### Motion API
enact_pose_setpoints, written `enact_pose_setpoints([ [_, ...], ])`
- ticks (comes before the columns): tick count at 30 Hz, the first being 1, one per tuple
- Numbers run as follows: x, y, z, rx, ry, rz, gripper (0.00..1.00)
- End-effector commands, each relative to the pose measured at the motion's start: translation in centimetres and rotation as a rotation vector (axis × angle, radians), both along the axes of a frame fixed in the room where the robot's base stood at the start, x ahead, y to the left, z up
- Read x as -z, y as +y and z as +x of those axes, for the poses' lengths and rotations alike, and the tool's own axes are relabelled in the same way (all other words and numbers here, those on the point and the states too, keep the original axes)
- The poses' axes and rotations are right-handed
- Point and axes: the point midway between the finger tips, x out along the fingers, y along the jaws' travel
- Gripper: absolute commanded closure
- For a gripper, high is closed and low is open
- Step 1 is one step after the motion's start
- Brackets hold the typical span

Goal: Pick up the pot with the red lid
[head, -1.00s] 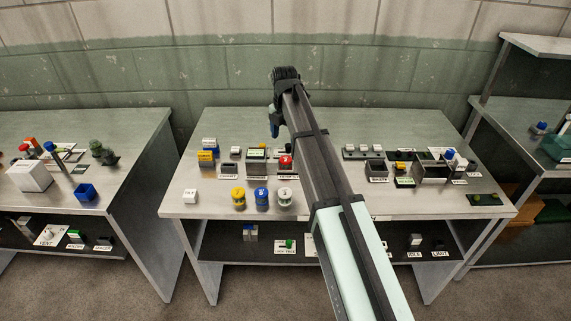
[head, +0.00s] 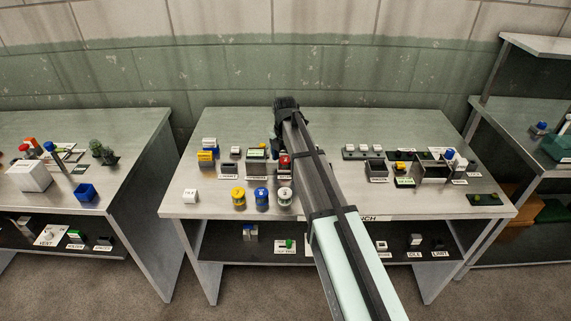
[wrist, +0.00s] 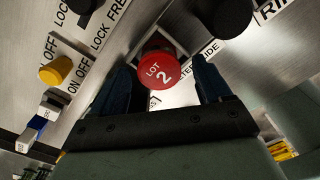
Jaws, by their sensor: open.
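The pot's round red lid (wrist: 163,72), marked "LOT 2", shows in the wrist view from above, between the two dark blue fingers. My gripper (wrist: 161,64) is open, with one finger on each side of the lid in the picture. How far above the pot the fingers are is hard to tell. In the head view a red item (head: 285,161), seemingly this pot, shows on the middle bench just left of my arm, partly covered by it.
In the wrist view a yellow knob (wrist: 56,70) and a dark round knob (wrist: 222,14) stand near the lid. In the head view, pots with yellow (head: 238,198), blue (head: 261,198) and white (head: 284,197) tops stand along the bench front. The bench's back strip is clear.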

Motion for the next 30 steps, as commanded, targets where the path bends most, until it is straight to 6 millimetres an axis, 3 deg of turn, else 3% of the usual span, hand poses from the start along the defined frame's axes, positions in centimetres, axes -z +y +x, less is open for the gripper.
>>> enact_pose_setpoints([
  [8,0.40,-0.01,0.01,0.000,-0.001,0.000,0.23],
  [27,0.38,-0.01,0.01,0.000,-0.001,0.000,0.83],
  [30,0.37,-0.01,0.01,0.000,-0.001,0.000,0.83],
])
